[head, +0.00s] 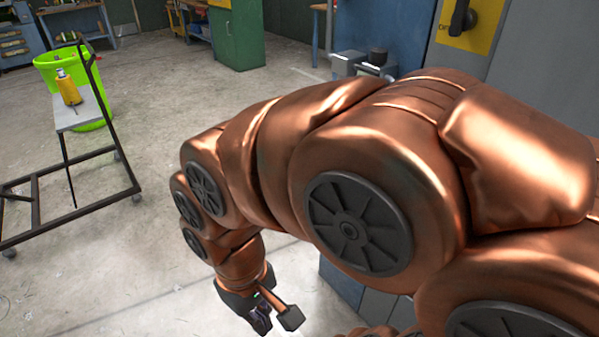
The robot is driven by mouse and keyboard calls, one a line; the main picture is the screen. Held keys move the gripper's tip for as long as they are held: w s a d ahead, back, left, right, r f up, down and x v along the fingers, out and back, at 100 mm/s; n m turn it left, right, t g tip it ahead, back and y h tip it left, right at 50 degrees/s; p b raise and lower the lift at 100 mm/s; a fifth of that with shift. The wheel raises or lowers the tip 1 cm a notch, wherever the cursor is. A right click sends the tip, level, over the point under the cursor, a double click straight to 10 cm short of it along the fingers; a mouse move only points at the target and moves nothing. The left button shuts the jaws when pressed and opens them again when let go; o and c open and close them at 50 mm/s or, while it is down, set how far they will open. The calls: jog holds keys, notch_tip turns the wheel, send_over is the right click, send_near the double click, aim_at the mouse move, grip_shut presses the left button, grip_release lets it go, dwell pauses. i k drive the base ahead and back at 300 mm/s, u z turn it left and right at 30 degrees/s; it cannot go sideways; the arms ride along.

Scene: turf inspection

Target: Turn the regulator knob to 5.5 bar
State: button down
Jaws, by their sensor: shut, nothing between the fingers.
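What looks like the regulator (347,63) is a small grey block with a black knob (378,56) on top, in the head view at the upper middle, against a blue cabinet. My arm hides its lower right part, and no pressure reading can be made out. My gripper (261,322) is at the bottom of the view, pointing down, well below and to the left of the knob and apart from it. It is shut, with nothing seen in it.
A yellow plate with a black rotary switch (463,17) is on the grey cabinet at the upper right. A green cabinet (237,38) stands behind. Concrete floor between is clear.

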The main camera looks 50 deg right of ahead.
aim_at(377, 55)
jog(key=z, duration=1.65)
jog(key=k, duration=0.45)
jog(key=u, duration=1.3)
jog(key=i, duration=0.65)
jog(key=z, duration=0.6)
jog(key=i, duration=0.6)
jog(key=z, duration=0.55)
